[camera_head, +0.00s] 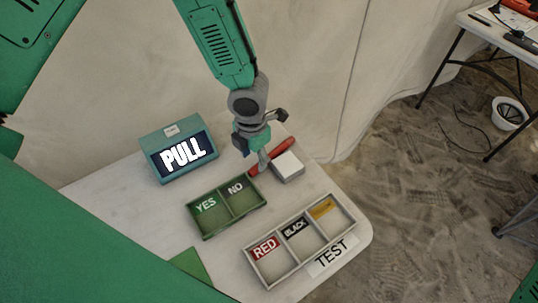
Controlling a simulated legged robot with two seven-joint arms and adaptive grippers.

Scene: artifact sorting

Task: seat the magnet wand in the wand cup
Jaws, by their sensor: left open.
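A red stick-like thing (282,147), which looks like the magnet wand, lies at a slant on the table. It is beside a small white block (289,168), and I cannot tell whether they touch. My left gripper (261,133) is open, with its fingers spread, over or just behind the wand's middle. A grey finger part hides some of the wand, and I cannot tell whether they touch. I cannot make out a wand cup for certain. My right gripper is not in view.
A teal box with a PULL screen (163,171) stands at the back left. A green YES/NO tray (209,236) and a grey three-part tray (268,284) with RED and BLACK labels lie in front. The table's right edge (371,235) is near the TEST label (332,256).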

